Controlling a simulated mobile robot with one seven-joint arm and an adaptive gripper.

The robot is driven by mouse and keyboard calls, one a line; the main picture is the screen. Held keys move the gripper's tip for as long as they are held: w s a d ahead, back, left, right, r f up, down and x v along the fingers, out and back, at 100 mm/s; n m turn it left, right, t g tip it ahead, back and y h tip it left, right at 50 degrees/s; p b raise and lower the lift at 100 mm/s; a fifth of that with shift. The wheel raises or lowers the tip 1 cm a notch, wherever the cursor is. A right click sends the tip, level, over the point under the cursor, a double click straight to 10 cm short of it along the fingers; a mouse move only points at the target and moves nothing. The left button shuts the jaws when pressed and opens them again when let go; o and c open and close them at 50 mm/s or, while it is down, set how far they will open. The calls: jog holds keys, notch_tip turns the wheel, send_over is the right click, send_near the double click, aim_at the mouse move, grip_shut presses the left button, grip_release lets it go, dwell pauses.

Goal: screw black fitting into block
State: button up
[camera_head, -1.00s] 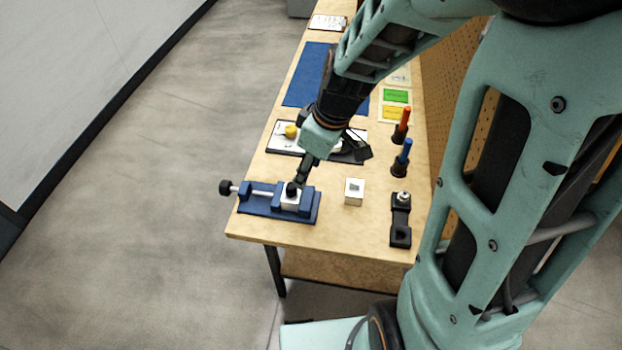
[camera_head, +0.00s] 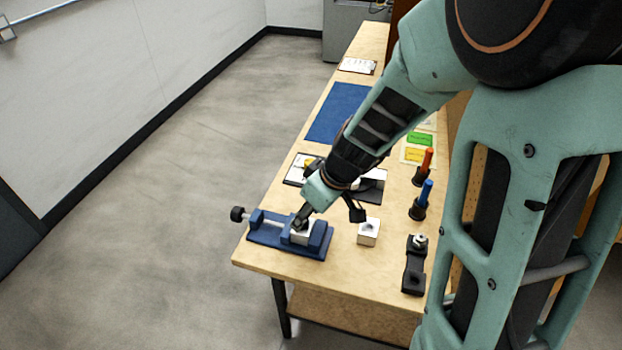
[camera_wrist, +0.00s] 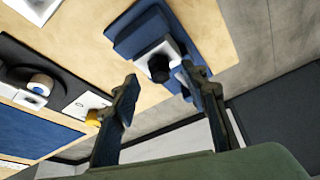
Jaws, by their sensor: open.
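The black fitting (camera_wrist: 158,68) sits on the face of the pale metal block (camera_wrist: 170,47) in the wrist view; how deep it is in the block I cannot tell. The block (camera_head: 300,238) is held in the blue vise (camera_head: 265,243) at the table's near left corner. My gripper (camera_wrist: 159,75) is open, with its two fingers apart and the fitting seen between their tips. In the head view my gripper (camera_head: 302,216) is just above the block and hides the fitting.
A second pale block (camera_head: 369,231) stands right of the vise. A black holder (camera_head: 414,265) is further right. Red (camera_head: 427,160) and blue (camera_head: 425,192) handled tools stand upright behind it. A blue mat (camera_head: 338,112) lies further back.

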jog(key=shift+x, duration=1.25)
jog(key=shift+c, duration=0.2)
grip_shut()
jog(key=m, duration=0.1)
jog(key=m+p, duration=0.1)
jog(key=shift+s+a+r+m+t+h+p, duration=0.1)
jog(key=shift+a+r+m+t+h+p, duration=0.1)
jog(key=shift+m+t+h+p, duration=0.1)
jog(key=shift+m+p, duration=0.35)
jog(key=shift+m, duration=0.05)
jog(key=shift+d+f, duration=0.1)
jog(key=shift+f, duration=0.1)
jog(key=shift+r+m+h+p, duration=0.15)
jog(key=shift+m+h+p, duration=0.25)
jog(key=shift+m+p, duration=0.35)
jog(key=shift+m+t+p, duration=0.3)
jog(key=shift+m+p, duration=0.1)
jog(key=shift+m, duration=0.05)
